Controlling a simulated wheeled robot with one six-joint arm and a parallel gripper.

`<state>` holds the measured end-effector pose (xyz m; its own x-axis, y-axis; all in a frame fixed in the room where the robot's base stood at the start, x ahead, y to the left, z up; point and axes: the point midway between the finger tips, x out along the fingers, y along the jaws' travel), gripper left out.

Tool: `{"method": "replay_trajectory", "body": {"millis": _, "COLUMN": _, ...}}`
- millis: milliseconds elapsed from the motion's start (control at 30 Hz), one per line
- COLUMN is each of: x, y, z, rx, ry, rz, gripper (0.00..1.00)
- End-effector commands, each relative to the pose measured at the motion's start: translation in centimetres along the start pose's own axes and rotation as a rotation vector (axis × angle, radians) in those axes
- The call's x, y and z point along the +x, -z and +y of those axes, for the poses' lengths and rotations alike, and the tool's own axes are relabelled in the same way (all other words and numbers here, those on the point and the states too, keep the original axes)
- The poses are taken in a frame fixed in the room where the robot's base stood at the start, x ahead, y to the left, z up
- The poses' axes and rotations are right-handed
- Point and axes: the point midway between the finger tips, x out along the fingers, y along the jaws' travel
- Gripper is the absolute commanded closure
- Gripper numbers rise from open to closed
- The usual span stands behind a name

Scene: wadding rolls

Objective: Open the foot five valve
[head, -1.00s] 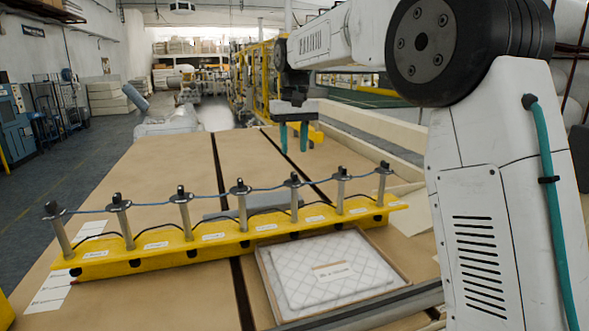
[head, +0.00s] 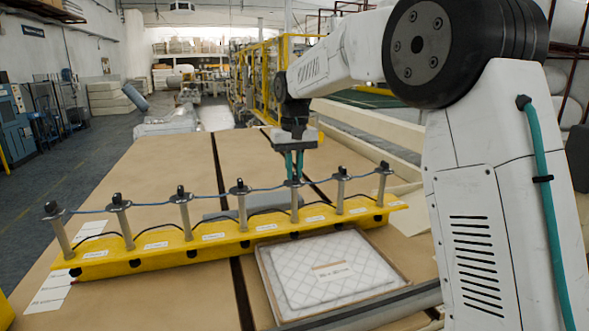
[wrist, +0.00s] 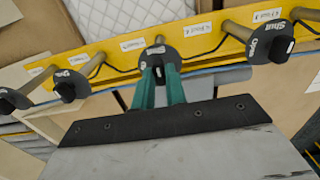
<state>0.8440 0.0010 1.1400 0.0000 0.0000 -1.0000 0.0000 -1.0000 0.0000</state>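A yellow rail (head: 210,240) carries a row of upright metal valve posts with black caps. The fifth post from the left (head: 294,205) stands right below my gripper (head: 294,172). In the wrist view its black cap (wrist: 160,50) is at the tips of my gripper's teal fingers (wrist: 160,72). The cap's small raised handle shows between the fingertips, with a narrow gap between the fingers. I cannot tell whether they press on it. Labels on the rail are too small to read surely. A neighbouring cap (wrist: 270,42) is marked "Open" and "Shut".
Other valve posts stand close on both sides, such as the fourth (head: 240,210) and sixth (head: 340,192). A thin blue line runs along the caps. A tray with a quilted pad (head: 325,270) lies in front of the rail. The table behind the rail is mostly clear.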

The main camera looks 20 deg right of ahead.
Motion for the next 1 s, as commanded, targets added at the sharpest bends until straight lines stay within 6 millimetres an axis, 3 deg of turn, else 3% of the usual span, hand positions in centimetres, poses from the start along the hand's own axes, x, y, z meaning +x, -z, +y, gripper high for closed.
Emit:
{"method": "replay_trajectory", "body": {"millis": 467, "x": -0.06, "y": -0.01, "z": 0.00, "rx": -0.100, "ry": 0.000, "rz": 0.000, "gripper": 1.00}}
{"method": "replay_trajectory", "body": {"millis": 1000, "x": -0.08, "y": -0.01, "z": 0.01, "rx": -0.574, "ry": 0.000, "rz": 0.000, "gripper": 1.00}}
